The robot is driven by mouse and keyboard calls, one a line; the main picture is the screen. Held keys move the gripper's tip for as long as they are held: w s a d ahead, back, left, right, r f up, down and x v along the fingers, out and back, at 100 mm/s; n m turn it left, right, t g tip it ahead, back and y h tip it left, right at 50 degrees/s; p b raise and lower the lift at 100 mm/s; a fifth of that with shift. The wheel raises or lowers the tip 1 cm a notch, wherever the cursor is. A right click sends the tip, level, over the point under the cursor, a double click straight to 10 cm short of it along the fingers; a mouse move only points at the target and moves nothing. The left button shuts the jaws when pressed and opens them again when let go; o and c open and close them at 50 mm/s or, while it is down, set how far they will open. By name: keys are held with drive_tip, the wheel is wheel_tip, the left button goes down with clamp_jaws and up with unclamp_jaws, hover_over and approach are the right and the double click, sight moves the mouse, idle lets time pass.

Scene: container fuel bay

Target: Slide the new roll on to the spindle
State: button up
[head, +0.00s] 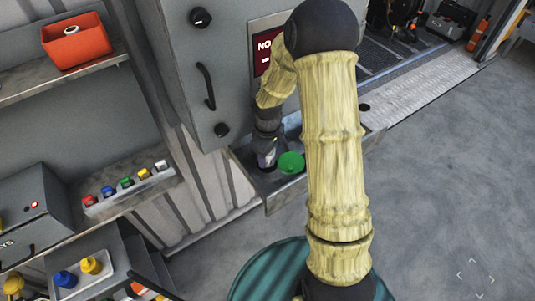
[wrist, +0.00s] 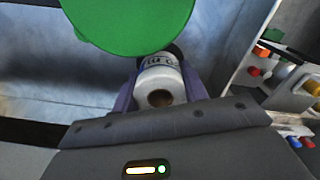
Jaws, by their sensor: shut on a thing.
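The new roll (wrist: 158,76) is white with dark print and a brown hollow core, and its core end faces the camera in the wrist view. My gripper (wrist: 160,92) is shut on it, with a purple finger on each side. In the head view, my gripper (head: 266,158) points down over a grey ledge beside a green disc. The roll is only a small pale patch there, mostly covered by the gripper. I cannot make out the spindle in either view.
The green disc (head: 291,162) is close to my gripper and looms large in the wrist view (wrist: 130,18). The grey ledge (head: 283,197) runs below the cabinet (head: 184,85) with its black handle. A red bin (head: 76,42) and a rack of coloured caps (head: 128,188) are at left. Floor at right is clear.

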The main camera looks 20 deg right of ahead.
drive_tip(key=shift+f, duration=0.2)
drive_tip(key=shift+f, duration=0.3)
drive_tip(key=o, duration=1.1)
drive_tip(key=shift+r, duration=0.1)
wheel_tip(320, 180, up, 17)
drive_tip(key=b, duration=0.3)
drive_tip(key=shift+r+b, duration=0.15)
drive_tip(key=shift+b, duration=0.15)
